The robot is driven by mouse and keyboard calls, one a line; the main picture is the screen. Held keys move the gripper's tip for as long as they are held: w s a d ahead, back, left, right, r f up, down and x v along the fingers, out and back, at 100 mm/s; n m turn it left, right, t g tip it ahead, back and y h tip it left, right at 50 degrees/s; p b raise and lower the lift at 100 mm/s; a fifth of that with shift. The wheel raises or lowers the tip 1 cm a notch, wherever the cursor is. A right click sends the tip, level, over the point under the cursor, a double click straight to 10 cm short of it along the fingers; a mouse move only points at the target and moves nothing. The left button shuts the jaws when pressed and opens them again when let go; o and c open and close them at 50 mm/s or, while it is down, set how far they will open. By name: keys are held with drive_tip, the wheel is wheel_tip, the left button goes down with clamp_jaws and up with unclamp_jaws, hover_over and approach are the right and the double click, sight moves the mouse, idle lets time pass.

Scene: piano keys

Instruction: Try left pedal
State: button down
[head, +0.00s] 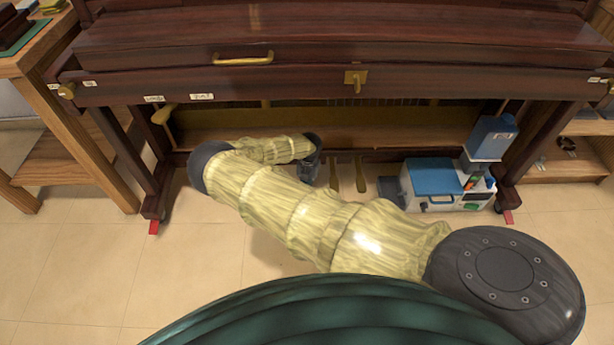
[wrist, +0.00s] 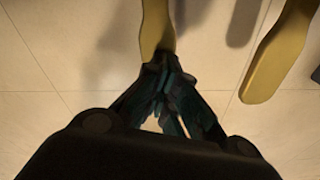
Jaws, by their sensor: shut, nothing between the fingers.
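Two brass-coloured pedals stick out below the piano (head: 430,72), the left pedal (head: 334,174) and the right pedal (head: 361,176) in the head view. In the wrist view the left pedal (wrist: 155,28) comes down from the top edge to my fingertips, and the right pedal (wrist: 277,60) lies apart to the right. My gripper (wrist: 163,60) is shut and empty, its tips at the near end of the left pedal and overlapping it. Whether they touch it I cannot tell. In the head view my gripper (head: 311,180) shows small, just left of the left pedal.
A blue-and-white box (head: 432,180) with small items stands on the floor right of the pedals. A blue container (head: 491,138) is behind it. A wooden table (head: 95,150) stands left. The tiled floor (head: 75,245) in front is clear at left.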

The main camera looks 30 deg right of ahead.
drive_tip(key=shift+w+d+r, duration=0.25)
drive_tip(key=shift+w+d, duration=0.2)
drive_tip(key=shift+d, duration=0.15)
drive_tip(key=shift+w+d+r, duration=0.2)
drive_tip(key=shift+w+d, duration=0.25)
drive_tip(key=shift+d, duration=0.1)
wheel_tip(320, 180, up, 8)
drive_tip(key=shift+w+d+f, duration=0.25)
idle(0.6)
